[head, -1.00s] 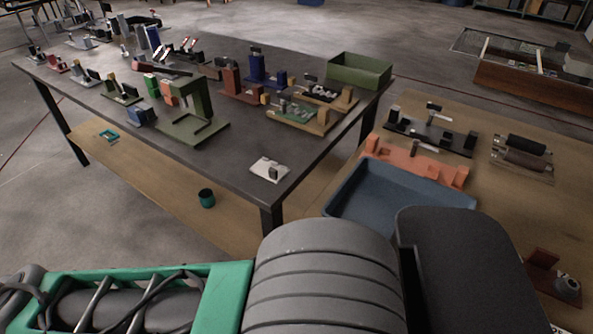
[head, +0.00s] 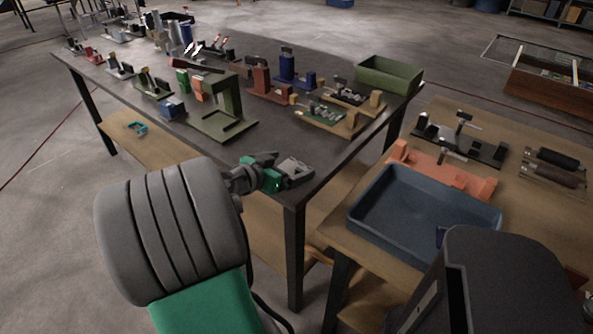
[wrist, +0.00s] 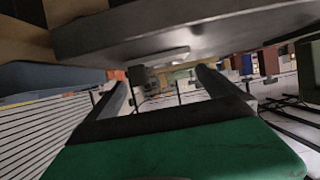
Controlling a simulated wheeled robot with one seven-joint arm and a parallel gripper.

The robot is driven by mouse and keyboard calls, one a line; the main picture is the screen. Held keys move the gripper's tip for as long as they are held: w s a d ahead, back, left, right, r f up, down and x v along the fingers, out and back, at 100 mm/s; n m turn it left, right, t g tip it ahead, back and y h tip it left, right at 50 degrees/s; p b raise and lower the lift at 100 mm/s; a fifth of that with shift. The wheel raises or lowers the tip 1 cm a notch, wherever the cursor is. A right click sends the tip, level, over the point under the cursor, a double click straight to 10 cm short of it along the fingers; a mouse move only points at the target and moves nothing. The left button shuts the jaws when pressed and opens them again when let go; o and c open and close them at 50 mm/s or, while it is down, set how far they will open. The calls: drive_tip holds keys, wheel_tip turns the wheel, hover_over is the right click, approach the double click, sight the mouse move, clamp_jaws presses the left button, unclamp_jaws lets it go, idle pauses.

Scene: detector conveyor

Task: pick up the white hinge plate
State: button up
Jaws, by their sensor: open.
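The white hinge plate (head: 297,171) appears as a small greyish piece on the dark tabletop near its front corner, partly covered by my gripper; its outline is hard to separate from the gripper. My gripper (head: 277,173), with green and dark grey parts, is low at the table's front edge, right beside the plate.
The dark table (head: 325,145) carries a green bracket stand (head: 228,112), several fixtures behind, and a green bin (head: 388,74) at its far right corner. A blue tray (head: 420,215) and an orange fixture (head: 440,175) lie on the wooden table to the right.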

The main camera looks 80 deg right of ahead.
sight(296, 164)
drive_tip(key=x, duration=0.4)
drive_tip(key=shift+f, duration=0.2)
drive_tip(key=shift+w+a, duration=0.1)
drive_tip(key=shift+c, duration=0.4)
drive_tip(key=c, duration=1.3)
drive_tip(key=shift+r, duration=0.15)
